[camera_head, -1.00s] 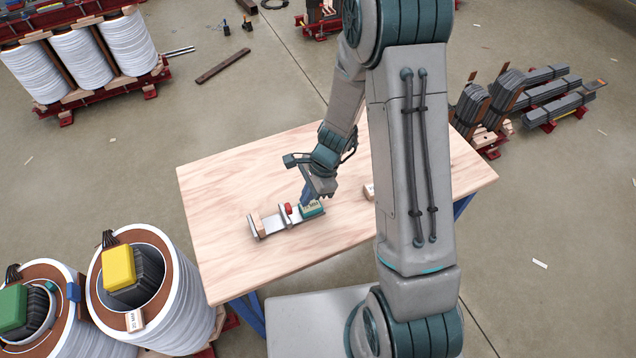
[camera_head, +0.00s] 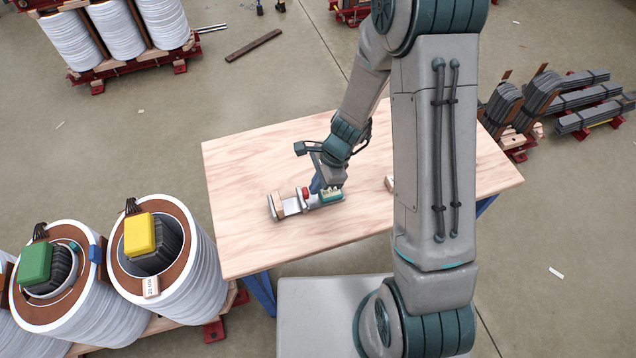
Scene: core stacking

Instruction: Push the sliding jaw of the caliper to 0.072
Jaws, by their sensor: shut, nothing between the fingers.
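The caliper lies on the wooden table, its silver beam running from lower left to upper right. Its fixed jaw (camera_head: 271,208) is at the left end, with a tan block (camera_head: 280,205) beside it. The sliding jaw (camera_head: 298,201) stands further right, with a red knob (camera_head: 305,192) by it. A green box with a pale label (camera_head: 332,196) sits at the right end. My gripper (camera_head: 316,186) is shut and empty, its blue fingers pointing down just right of the red knob. Whether they touch the sliding jaw I cannot tell. The readout is too small to read.
The wooden table (camera_head: 235,180) is clear left of and in front of the caliper. A small pale block (camera_head: 389,184) lies to the right, partly behind my arm. Large white coils (camera_head: 180,270) stand on the floor at lower left, near the table.

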